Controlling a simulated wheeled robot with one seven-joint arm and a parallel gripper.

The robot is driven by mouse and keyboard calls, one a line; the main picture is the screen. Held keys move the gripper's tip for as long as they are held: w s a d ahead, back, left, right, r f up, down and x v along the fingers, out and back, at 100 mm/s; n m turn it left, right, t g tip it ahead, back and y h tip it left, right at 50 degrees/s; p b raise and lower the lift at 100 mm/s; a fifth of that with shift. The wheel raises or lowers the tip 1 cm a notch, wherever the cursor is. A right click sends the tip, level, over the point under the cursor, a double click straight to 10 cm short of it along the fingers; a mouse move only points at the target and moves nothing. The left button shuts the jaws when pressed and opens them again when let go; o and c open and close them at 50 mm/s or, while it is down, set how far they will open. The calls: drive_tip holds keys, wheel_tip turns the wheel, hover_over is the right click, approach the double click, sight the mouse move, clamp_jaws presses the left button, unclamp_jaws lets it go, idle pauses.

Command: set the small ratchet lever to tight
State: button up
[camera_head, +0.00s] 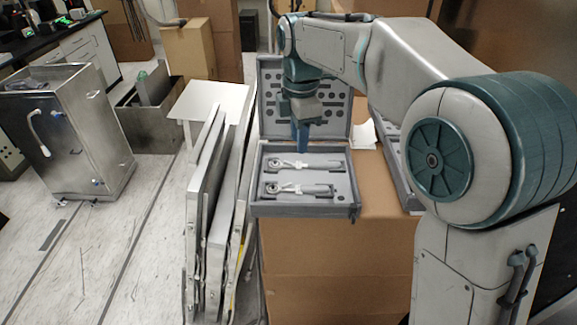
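Two silver ratchets lie in the grey open case (350,192), one behind the other. The rear ratchet (305,163) and the front ratchet (300,188) both have their round heads to the left. They look near the same length, so I cannot tell for sure which is the small one. Their levers are too small to make out. My gripper (300,146) points down with its blue fingers above or just behind the rear ratchet. I cannot tell whether the fingers touch anything or how far apart they are.
The case stands on a cardboard box (330,265), its lid (340,75) raised behind. Another grey case (397,165) is to the right, partly behind my arm. Upright panels (205,190) lean at the left. A metal cabinet (65,130) stands farther left on open floor.

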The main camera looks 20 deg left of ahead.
sight(287, 184)
drive_tip(key=a+f, duration=0.1)
drive_tip(key=f, duration=0.3)
drive_tip(key=a+f+n+p, duration=0.1)
drive_tip(key=f, duration=0.4)
drive_tip(key=f+n, duration=0.1)
drive_tip(key=f, duration=0.3)
drive_tip(key=shift+w+a+f+p, duration=0.2)
drive_tip(key=shift+a+p, duration=0.1)
drive_tip(key=shift+a, duration=0.1)
clamp_jaws()
